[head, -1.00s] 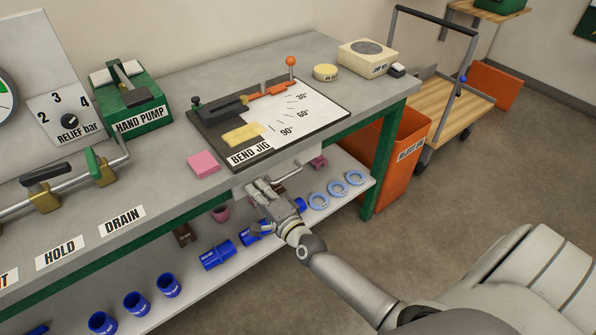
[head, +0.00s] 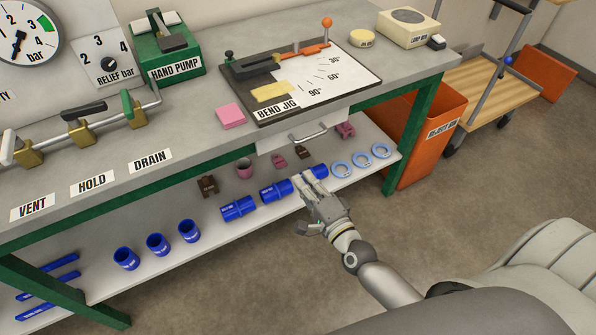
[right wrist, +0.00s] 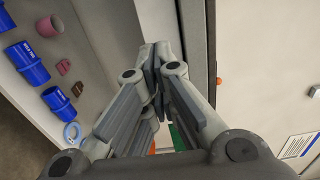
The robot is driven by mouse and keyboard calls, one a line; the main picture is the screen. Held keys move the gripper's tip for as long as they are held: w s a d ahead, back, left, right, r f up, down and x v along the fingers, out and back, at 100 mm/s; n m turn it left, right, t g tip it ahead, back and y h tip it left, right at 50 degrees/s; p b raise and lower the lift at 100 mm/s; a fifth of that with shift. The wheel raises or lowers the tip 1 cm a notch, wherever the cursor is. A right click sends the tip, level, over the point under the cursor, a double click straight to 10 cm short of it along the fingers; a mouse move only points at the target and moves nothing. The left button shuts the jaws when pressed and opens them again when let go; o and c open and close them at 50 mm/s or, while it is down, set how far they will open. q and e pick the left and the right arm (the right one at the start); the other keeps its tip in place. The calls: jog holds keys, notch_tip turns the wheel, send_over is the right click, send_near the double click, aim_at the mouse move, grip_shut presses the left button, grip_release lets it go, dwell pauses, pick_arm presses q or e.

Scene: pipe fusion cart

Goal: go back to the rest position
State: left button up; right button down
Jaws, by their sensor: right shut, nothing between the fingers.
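My right gripper (head: 312,180) is in front of the bench's lower shelf, below the drawer handle (head: 308,133) and apart from it. Its fingers are shut with nothing between them. In the right wrist view the closed fingers (right wrist: 155,65) fill the middle. They hide part of a blue fitting on the shelf in the head view. My left gripper does not show in any view.
The bench (head: 200,130) carries the bend jig (head: 253,88), hand pump (head: 167,55) and valves. Its lower shelf (head: 215,235) holds blue fittings (head: 239,208) and pale blue rings (head: 361,160). An orange bin (head: 425,150) and a cart (head: 487,85) stand right. Floor in front is clear.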

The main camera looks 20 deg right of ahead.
jog(key=s+f+n+g, duration=0.3)
jog(key=s+f, duration=0.1)
jog(key=f, duration=0.6)
jog(key=s+f+n+g, duration=0.2)
jog(key=s+f+n, duration=0.2)
jog(key=f, duration=0.6)
jog(key=s+f+n+g, duration=0.3)
jog(key=s+f, duration=0.2)
jog(key=f, duration=0.5)
jog(key=s+f+n+g, duration=0.3)
jog(key=s+f, duration=0.2)
jog(key=s, duration=0.4)
jog(key=s+d+f+n+g+h, duration=0.1)
jog(key=s+f+n+g, duration=0.2)
jog(key=s+f, duration=0.3)
jog(key=s+f+n+g, duration=0.3)
jog(key=s+f, duration=0.2)
jog(key=s, duration=0.8)
jog(key=shift+d+f+n+h, duration=0.15)
jog(key=shift+f+n+h, duration=0.15)
jog(key=shift+f, duration=0.05)
